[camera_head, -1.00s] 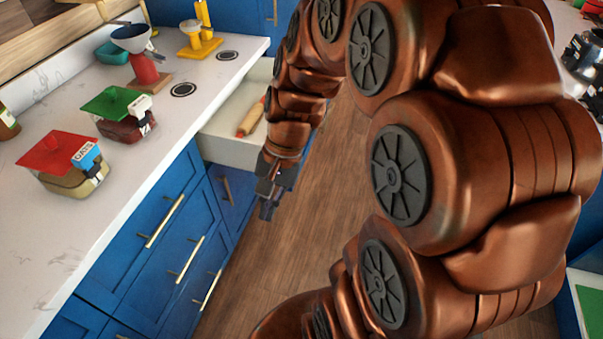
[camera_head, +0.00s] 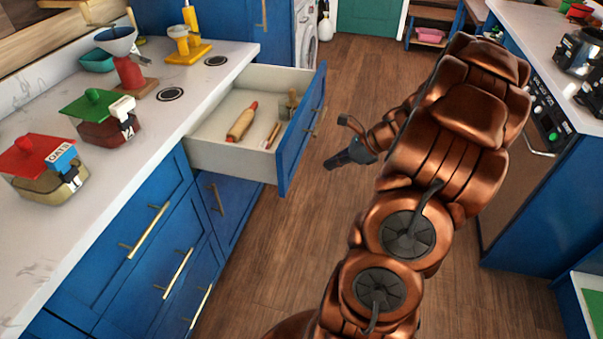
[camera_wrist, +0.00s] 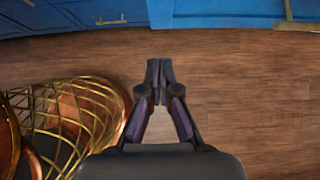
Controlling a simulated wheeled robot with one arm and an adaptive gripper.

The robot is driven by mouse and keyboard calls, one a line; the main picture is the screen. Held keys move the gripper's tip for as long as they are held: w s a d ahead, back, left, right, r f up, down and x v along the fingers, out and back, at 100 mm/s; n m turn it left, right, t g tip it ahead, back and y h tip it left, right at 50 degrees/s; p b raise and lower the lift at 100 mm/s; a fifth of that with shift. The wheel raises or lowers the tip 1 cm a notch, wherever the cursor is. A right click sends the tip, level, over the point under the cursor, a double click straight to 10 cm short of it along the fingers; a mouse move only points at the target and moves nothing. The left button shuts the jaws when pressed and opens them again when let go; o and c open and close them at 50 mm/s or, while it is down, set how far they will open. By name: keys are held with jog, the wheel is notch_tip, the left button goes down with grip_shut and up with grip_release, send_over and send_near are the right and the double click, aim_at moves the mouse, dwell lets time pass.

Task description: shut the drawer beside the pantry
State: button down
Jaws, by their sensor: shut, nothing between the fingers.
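The drawer (camera_head: 232,162) stands pulled out from the blue cabinets at the end of the left counter. Its blue front (camera_head: 301,125) faces the aisle and has a brass handle (camera_head: 318,122). A rolling pin (camera_head: 242,121) and other small items lie inside. My gripper (camera_head: 328,164) is out in the aisle, to the right of the drawer front and apart from it. In the wrist view my gripper (camera_wrist: 159,68) is shut and empty, over the wood floor, with blue cabinet fronts ahead. I cannot tell which cabinet is the pantry.
Lidded jars (camera_head: 45,168) and a yellow-based stand (camera_head: 187,50) are on the left counter. A wire basket (camera_wrist: 65,110) is at left in the wrist view. An oven (camera_head: 515,150) stands across the aisle. The wood floor (camera_head: 265,250) between is clear.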

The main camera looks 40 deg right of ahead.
aim_at(286, 177)
jog(key=shift+w+a+r+p+x, duration=0.25)
jog(key=shift+r+p+x, duration=0.1)
jog(key=shift+x, duration=1.75)
jog(key=shift+w+a+r+p+x, duration=0.15)
jog(key=shift+w+r+p+x, duration=0.15)
jog(key=shift+x, duration=1.85)
jog(key=shift+w+a+r+p+x, duration=0.25)
jog(key=shift+r+x, duration=0.1)
jog(key=shift+x, duration=1.75)
jog(key=shift+w, duration=0.1)
